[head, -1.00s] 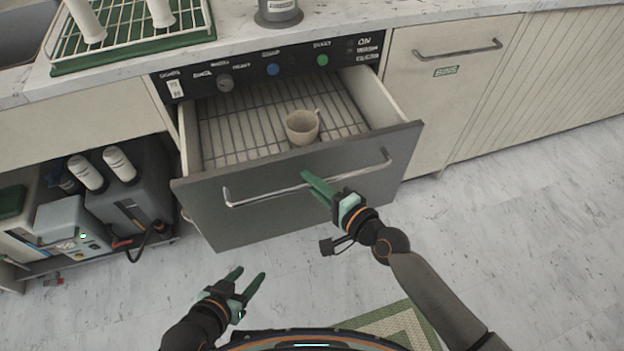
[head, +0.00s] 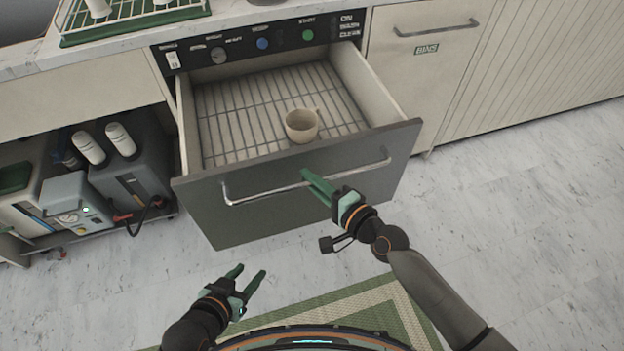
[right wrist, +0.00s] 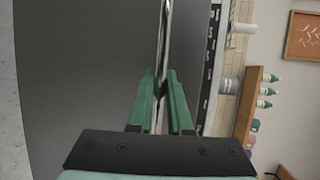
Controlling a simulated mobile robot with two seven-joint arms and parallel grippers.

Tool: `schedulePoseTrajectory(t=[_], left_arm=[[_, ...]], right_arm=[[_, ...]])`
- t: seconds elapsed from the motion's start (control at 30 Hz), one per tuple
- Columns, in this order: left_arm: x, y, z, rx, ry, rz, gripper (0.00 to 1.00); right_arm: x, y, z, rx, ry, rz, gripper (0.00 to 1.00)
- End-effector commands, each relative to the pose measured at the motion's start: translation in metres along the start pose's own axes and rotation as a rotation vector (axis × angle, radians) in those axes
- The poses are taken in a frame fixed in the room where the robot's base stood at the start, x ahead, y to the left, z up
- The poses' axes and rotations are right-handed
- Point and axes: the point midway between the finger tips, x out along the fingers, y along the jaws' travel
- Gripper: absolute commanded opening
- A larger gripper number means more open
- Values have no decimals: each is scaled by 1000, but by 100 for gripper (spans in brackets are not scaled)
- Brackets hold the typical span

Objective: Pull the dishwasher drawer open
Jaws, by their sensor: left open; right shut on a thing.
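The dishwasher drawer (head: 310,205) has a dark grey front and stands pulled out from under its control panel (head: 262,42). Its wire rack (head: 235,110) shows, with one beige mug (head: 301,126) standing upright near the front. My right gripper (head: 306,175) is shut on the middle of the long metal handle (head: 262,189). In the right wrist view the green fingers (right wrist: 161,85) close on both sides of the handle bar (right wrist: 162,40). My left gripper (head: 250,275) is open and empty, low in front of the drawer and apart from it.
A green-based drying rack (head: 130,22) stands on the counter at the top left. Grey machines with white canisters (head: 120,139) sit in the open bay left of the drawer. A cupboard (head: 425,70) is to the right. A green-edged mat (head: 350,308) lies on otherwise clear floor.

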Motion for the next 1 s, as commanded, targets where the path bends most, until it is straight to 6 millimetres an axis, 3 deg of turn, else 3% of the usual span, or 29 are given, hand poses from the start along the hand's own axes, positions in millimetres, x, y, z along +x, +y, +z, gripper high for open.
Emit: schedulePoseTrajectory(t=[0.27, 0.3, 0.57, 0.87, 1.0], left_arm=[[0, 0, -1, 0, 1, -1, 50], [0, 0, -1, 0, 1, -1, 50], [0, -1, -1, 0, 1, -1, 50], [0, -1, -1, 1, 1, -1, 50], [-2, 0, -3, 0, 1, -1, 50]], right_arm=[[0, 0, 0, -1, 1, 1, 0], [0, 0, 0, 0, 1, 1, 18], [0, 0, 0, 0, 1, 0, 47], [-3, 0, 0, 0, 1, 0, 47], [-20, 0, -1, 0, 2, 2, 47]])
